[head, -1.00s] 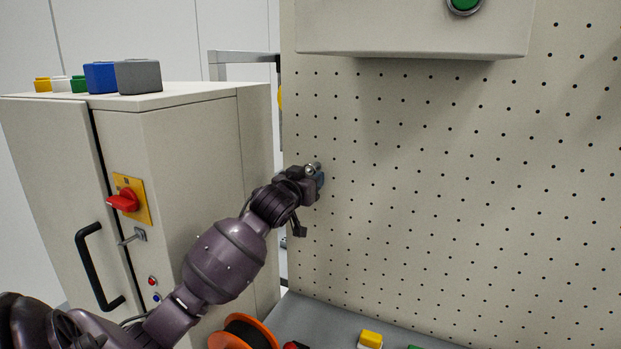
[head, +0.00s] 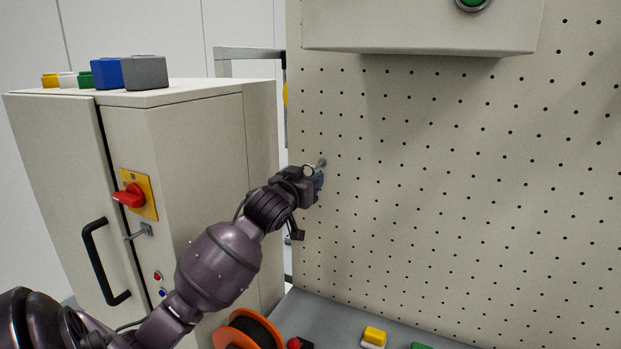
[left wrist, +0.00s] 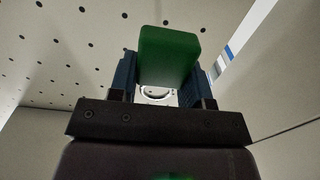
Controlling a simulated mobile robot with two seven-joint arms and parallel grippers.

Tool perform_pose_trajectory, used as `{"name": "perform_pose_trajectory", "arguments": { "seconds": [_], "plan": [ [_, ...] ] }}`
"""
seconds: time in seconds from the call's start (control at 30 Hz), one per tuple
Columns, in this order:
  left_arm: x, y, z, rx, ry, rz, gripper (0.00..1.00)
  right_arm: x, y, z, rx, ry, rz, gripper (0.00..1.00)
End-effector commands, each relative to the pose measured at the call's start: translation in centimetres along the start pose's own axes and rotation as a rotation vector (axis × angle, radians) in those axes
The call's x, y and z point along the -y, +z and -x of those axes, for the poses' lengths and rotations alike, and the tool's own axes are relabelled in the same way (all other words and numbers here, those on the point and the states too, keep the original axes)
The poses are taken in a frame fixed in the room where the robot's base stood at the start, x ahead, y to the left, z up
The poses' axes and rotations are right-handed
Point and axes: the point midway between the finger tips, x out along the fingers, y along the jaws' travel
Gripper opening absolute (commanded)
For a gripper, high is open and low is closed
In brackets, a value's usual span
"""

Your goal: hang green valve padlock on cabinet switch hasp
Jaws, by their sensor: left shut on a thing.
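My left gripper (head: 314,180) is at the left edge of the pegboard, beside a short metal peg (head: 321,163). In the left wrist view its blue fingers are shut on the sides of the green padlock (left wrist: 168,55). The padlock's pale curved shackle (left wrist: 157,94) shows between the fingers. In the head view a small ring (head: 309,170) shows at the gripper, just left of the peg's tip; the green body is hidden there. The cabinet's red switch (head: 130,195) sits on a yellow plate, with a metal hasp (head: 140,231) below it. My right gripper is out of view.
The grey cabinet (head: 200,180) stands left, with a black handle (head: 95,260) and several coloured blocks on top. A box (head: 420,30) juts from the pegboard (head: 450,180).

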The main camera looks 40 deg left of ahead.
Motion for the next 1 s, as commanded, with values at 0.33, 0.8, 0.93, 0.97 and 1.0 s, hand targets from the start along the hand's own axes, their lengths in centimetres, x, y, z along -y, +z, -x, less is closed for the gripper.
{"name": "perform_pose_trajectory", "arguments": {
  "seconds": [0.33, 0.8, 0.93, 0.97, 1.0],
  "plan": [
    [0.0, -0.2, 2.9, 0.0, 0.0, -0.001, 0.18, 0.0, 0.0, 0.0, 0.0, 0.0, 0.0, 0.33],
    [0.0, -0.3, 4.0, 0.0, 0.0, -0.001, 0.18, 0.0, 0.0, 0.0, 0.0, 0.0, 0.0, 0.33],
    [-0.3, 0.2, 4.1, 0.002, 0.003, 0.0, 0.18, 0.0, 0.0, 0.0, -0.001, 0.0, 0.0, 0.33],
    [-0.5, 0.5, 4.1, 0.003, 0.005, 0.001, 0.18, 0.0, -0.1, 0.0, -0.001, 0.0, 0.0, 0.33],
    [-0.8, 1.1, 4.2, 0.004, 0.01, 0.002, 0.18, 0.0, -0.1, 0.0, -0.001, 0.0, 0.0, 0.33]
  ]
}}
